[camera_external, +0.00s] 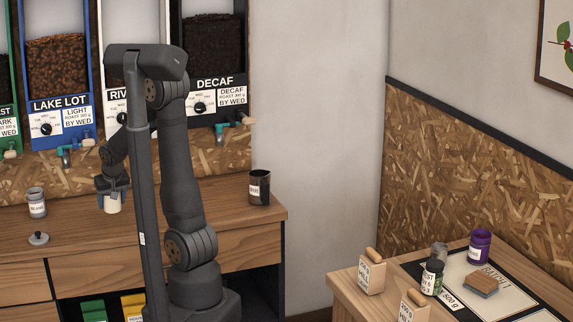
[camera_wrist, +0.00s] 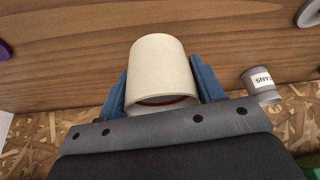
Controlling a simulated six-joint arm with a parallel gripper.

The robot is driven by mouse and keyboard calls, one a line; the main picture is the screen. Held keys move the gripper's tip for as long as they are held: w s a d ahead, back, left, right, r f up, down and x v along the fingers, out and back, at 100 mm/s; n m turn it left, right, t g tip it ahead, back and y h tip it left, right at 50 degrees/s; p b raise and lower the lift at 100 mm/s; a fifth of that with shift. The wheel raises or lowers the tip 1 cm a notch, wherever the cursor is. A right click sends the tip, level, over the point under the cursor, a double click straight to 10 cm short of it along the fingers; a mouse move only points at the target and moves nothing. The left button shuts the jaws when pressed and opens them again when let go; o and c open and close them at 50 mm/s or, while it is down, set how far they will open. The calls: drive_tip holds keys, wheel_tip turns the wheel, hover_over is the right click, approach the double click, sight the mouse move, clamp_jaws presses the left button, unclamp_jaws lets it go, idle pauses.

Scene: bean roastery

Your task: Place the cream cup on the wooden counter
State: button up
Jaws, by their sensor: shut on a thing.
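The cream cup (camera_external: 112,205) is held between the fingers of my gripper (camera_external: 112,194) in the external view, over the wooden counter (camera_external: 235,228). In the wrist view the cream cup (camera_wrist: 157,68) sits between the two blue fingers of my gripper (camera_wrist: 162,85), which is shut on it. A reddish line shows near the cup's lower edge there. The wooden counter (camera_wrist: 70,65) fills much of the wrist view behind the cup. I cannot tell whether the cup's base touches the counter.
A grey labelled jar (camera_external: 37,204) stands left of the cup, also in the wrist view (camera_wrist: 260,88). A grey lid (camera_external: 39,238) lies nearer. A dark labelled cup (camera_external: 259,188) stands at the counter's right. Bean dispensers (camera_external: 60,103) line the back. Counter between looks clear.

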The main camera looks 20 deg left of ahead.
wheel_tip(320, 180, up, 28)
drive_tip(key=w+d+m+t+h, duration=0.1)
drive_tip(key=w+d+m, duration=0.2)
drive_tip(key=w+d, duration=0.65)
drive_tip(key=w+d+m+t+h, duration=0.1)
drive_tip(key=w+d+m, duration=0.35)
drive_tip(key=w, duration=0.85)
drive_tip(key=w+d+m+h, duration=0.15)
drive_tip(key=w+d, duration=0.45)
drive_tip(key=d, duration=0.8)
drive_tip(key=w+d+m+h, duration=0.15)
drive_tip(key=w+d, duration=0.35)
drive_tip(key=d, duration=0.8)
drive_tip(key=s+d+m+h, duration=0.1)
drive_tip(key=s+d+m, duration=0.2)
drive_tip(key=d, duration=1.3)
drive_tip(key=s+d+m, duration=0.4)
drive_tip(key=d, duration=1.3)
drive_tip(key=s+d+m+g+h, duration=0.2)
drive_tip(key=s+d+m, duration=0.3)
drive_tip(key=s+d, duration=1.65)
hover_over(416, 271)
drive_tip(key=s+a, duration=0.1)
drive_tip(key=a, duration=0.1)
drive_tip(key=f, duration=3.2)
drive_tip(key=shift+s+d+f, duration=0.2)
drive_tip(key=shift+f, duration=0.15)
drive_tip(key=shift+w+f, duration=0.1)
drive_tip(key=shift+f, duration=1.95)
